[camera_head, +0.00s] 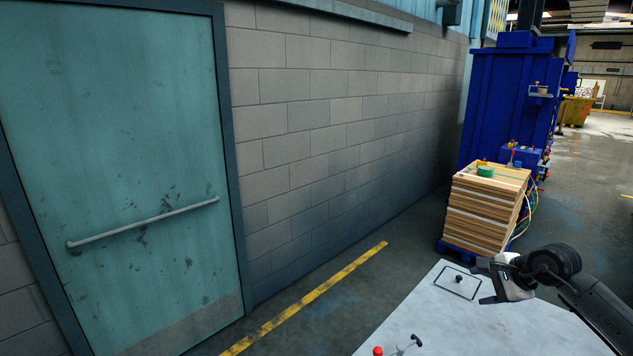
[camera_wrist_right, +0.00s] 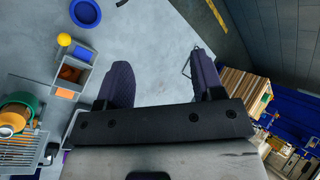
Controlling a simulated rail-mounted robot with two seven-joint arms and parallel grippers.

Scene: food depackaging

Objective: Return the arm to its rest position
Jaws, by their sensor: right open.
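My right gripper (camera_head: 482,284) is at the lower right in the head view, over the far part of the pale tabletop (camera_head: 440,325). Its two fingers are apart with nothing between them. In the right wrist view the two dark fingers of the right gripper (camera_wrist_right: 160,78) are spread, with only bare grey surface showing between them. My dark right arm comes in from the right edge. My left arm and gripper are not seen.
A black knob (camera_head: 459,279) on an outlined panel is beside the right gripper. A red ball (camera_head: 377,351) is at the front edge. A wooden stack (camera_head: 485,210) stands behind. The wrist view shows a blue dish (camera_wrist_right: 86,13), a yellow ball (camera_wrist_right: 64,39) and grey bins (camera_wrist_right: 83,55).

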